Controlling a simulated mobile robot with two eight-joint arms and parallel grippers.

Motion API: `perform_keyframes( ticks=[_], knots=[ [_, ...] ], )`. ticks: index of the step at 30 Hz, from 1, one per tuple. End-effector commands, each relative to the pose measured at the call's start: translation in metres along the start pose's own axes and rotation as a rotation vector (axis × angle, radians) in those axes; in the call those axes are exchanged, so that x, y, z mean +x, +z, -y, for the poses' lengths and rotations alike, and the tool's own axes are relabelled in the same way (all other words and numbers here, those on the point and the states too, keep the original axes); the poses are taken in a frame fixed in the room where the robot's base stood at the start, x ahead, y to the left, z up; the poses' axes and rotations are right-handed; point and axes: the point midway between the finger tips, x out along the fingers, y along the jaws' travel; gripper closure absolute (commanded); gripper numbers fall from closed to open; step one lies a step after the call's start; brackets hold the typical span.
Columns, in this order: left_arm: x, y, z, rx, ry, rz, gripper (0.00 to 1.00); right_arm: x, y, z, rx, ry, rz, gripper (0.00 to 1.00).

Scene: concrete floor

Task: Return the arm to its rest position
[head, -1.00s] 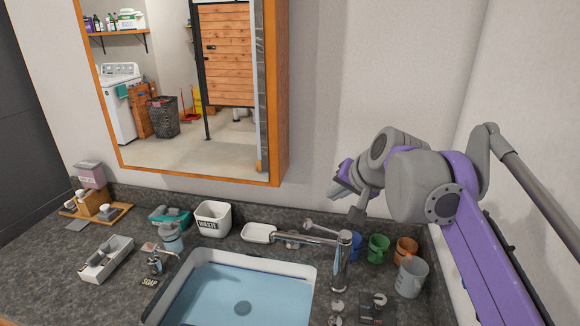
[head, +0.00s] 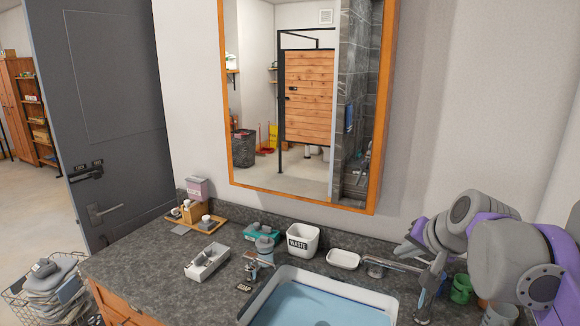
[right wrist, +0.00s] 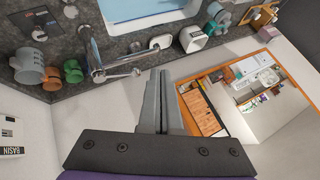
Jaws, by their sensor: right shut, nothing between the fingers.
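My right arm comes in from the right in the head view. It is raised and bent over the right end of the counter, beside the mirror. Its right gripper (head: 408,247) points left above the back of the counter, near the faucet (head: 385,266). In the right wrist view the two fingers of the right gripper (right wrist: 160,80) lie together with nothing between them. They touch nothing that I can see. My left arm and left gripper are not in view.
A sink (head: 265,298) with water is set in the dark counter (head: 130,262). Cups, including a green one (head: 461,288), stand below my right arm. A wire basket (head: 22,308) is at left.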

Motion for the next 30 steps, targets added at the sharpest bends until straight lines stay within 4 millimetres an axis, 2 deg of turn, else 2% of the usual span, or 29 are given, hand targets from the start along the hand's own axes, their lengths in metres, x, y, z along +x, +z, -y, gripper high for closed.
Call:
perform_keyframes(
  ticks=[1, 8, 15, 18, 21, 23, 30],
  knots=[
    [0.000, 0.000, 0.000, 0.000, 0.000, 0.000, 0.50, 0.005, 0.026, -0.007, -0.045, 0.010, 0.018, 1.00],
    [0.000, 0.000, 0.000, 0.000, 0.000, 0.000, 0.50, 0.028, 0.131, -0.052, -0.249, 0.069, 0.083, 1.00],
    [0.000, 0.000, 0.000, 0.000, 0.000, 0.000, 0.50, 0.052, 0.260, -0.128, -0.489, 0.139, 0.150, 1.00],
    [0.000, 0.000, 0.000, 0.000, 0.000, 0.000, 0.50, 0.059, 0.298, -0.155, -0.561, 0.161, 0.168, 1.00],
    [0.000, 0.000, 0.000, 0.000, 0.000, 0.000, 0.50, 0.062, 0.319, -0.171, -0.602, 0.175, 0.178, 1.00],
    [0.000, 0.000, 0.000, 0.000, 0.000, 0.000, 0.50, 0.063, 0.326, -0.177, -0.616, 0.180, 0.181, 1.00],
    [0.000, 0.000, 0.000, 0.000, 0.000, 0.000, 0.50, 0.064, 0.329, -0.179, -0.623, 0.183, 0.183, 1.00]
  ],
)
